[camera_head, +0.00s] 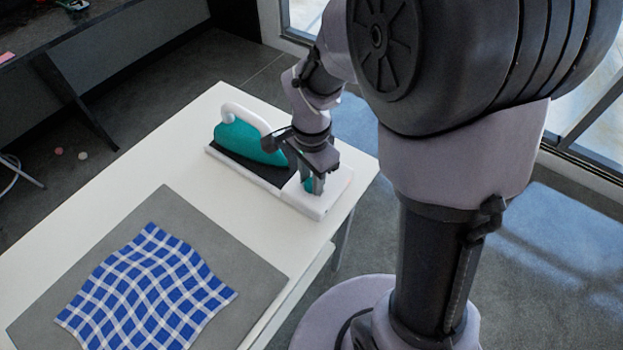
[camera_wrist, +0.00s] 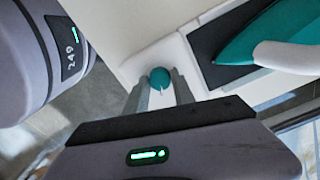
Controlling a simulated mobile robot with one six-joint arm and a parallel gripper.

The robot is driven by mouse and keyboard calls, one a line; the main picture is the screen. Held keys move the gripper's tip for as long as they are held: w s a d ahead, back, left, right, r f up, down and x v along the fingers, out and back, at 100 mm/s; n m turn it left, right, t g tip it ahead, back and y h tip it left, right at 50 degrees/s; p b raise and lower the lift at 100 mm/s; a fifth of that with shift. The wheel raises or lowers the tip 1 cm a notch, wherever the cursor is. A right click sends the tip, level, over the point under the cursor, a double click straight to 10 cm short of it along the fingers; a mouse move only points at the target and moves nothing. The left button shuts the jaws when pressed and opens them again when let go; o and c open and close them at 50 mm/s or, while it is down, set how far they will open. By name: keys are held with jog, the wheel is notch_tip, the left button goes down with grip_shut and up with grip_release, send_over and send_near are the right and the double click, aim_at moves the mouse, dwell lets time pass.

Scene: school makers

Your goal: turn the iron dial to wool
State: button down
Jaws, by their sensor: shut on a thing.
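The iron (camera_head: 243,142) has a teal body and a white handle and rests on a black pad on a white base (camera_head: 318,209) at the table's far right end. The wrist view also shows the iron (camera_wrist: 272,38) at the upper right. A round teal dial (camera_wrist: 160,77) with a small white mark sits on the bare end of the base. My gripper (camera_wrist: 161,92) is over that end, its two fingers on either side of the dial and shut on it. The dial's setting labels cannot be read. In the head view my gripper (camera_head: 314,183) largely hides the dial.
A blue and white checked cloth (camera_head: 150,290) lies on a grey mat (camera_head: 182,207) on the white table (camera_head: 120,150). The table is bare between mat and iron base. A dark bench (camera_head: 50,32) stands at the upper left, and windows are at the right.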

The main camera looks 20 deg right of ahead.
jog(key=shift+m+b, duration=0.35)
jog(key=shift+m, duration=0.85)
jog(key=c, duration=1.1)
grip_release()
jog(key=shift+o, duration=0.2)
notch_tip(320, 180, up, 17)
jog(key=p, duration=0.7)
jog(key=shift+r, duration=0.2)
